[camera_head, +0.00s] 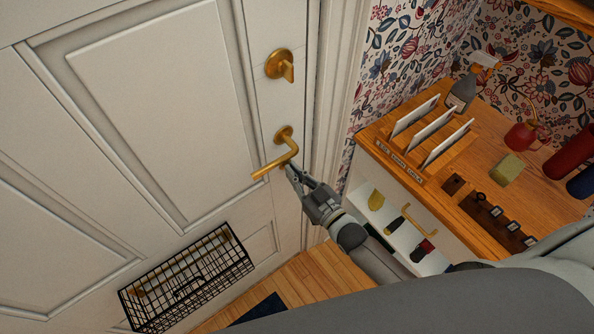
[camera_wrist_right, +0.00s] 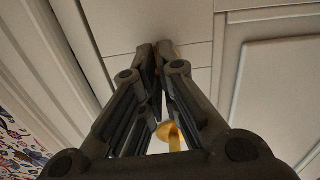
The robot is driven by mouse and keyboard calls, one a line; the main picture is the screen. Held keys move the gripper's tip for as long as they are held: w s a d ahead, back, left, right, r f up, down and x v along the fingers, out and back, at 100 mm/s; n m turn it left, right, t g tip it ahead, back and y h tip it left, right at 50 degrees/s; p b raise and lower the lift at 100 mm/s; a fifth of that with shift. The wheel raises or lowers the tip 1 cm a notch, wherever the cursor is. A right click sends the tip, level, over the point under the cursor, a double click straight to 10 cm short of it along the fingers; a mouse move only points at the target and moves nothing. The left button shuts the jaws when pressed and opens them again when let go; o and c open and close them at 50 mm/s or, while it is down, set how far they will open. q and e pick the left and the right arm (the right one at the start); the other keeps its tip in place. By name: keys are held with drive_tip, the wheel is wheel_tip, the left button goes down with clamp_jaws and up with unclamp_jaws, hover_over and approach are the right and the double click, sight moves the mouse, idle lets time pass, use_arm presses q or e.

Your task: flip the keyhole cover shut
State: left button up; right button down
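The white panelled door carries a brass lever handle (camera_head: 276,160) with a round rose. The keyhole cover cannot be made out in either view; the area just below the lever is partly hidden by my right gripper (camera_head: 293,172). That gripper points at the door from the lower right, its tips just below the lever. In the right wrist view the fingertips (camera_wrist_right: 158,50) come together in front of the white door, with no held object clearly visible. A brass fitting (camera_wrist_right: 172,134) shows between the finger links. I cannot tell whether the tips touch the door. My left gripper is not in view.
A brass thumb-turn (camera_head: 281,65) sits above the lever. A black wire basket (camera_head: 187,280) hangs low on the door. To the right, a wooden-topped cabinet (camera_head: 480,172) holds a letter rack (camera_head: 415,150), a sponge (camera_head: 507,170) and a red can (camera_head: 527,134). Wooden floor lies below.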

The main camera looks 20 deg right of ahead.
drive_tip(key=shift+w+r+m, duration=0.1)
drive_tip(key=shift+r+m, duration=0.1)
drive_tip(key=shift+m, duration=0.2)
drive_tip(key=c, duration=1.5)
unclamp_jaws()
drive_tip(key=shift+c, duration=0.2)
drive_tip(key=shift+f, duration=0.1)
drive_tip(key=v, duration=1.2)
